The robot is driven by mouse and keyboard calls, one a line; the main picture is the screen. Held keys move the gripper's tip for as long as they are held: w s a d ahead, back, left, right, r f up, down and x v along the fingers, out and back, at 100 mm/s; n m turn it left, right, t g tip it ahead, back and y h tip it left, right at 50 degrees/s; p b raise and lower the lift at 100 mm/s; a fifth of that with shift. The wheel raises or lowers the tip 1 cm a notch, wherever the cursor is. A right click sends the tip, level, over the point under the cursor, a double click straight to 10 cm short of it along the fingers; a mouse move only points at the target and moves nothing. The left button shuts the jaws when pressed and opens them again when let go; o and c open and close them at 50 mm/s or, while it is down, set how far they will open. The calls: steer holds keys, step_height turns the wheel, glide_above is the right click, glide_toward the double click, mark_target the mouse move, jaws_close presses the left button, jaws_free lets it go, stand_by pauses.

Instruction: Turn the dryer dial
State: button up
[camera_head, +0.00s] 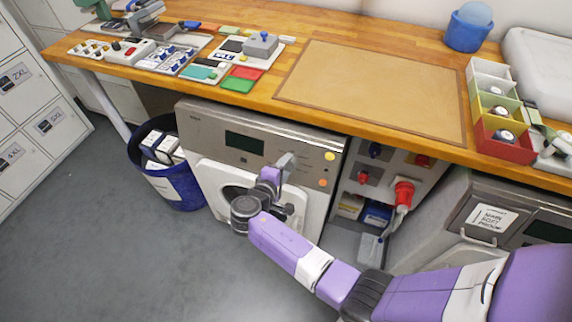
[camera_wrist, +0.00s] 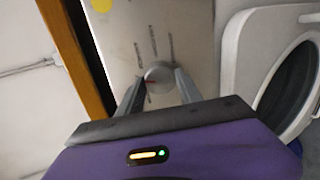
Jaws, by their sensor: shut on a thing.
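The dryer (camera_head: 262,136) is a grey front-loading machine under the wooden worktop, with a dark display and a round door. Its dial (camera_wrist: 159,75) is a small round grey knob with a red mark, on the panel with printed labels around it in the wrist view. My gripper (camera_wrist: 158,92) is shut on the dial, one finger at each side. In the head view my gripper (camera_head: 286,160) reaches the panel right of the display and covers the dial there.
A blue bin (camera_head: 180,185) with boxes stands left of the dryer. A panel with a red plug (camera_head: 403,194) is to the right. A second machine (camera_head: 475,222) stands at the far right. The worktop (camera_head: 230,55) overhangs the dryer. The floor at left is clear.

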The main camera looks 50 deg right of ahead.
steer(key=shift+n, duration=0.6)
steer(key=shift+a, duration=0.1)
steer(key=o, duration=1.4)
steer(key=shift+v, duration=3.85)
steer(key=shift+f, duration=0.1)
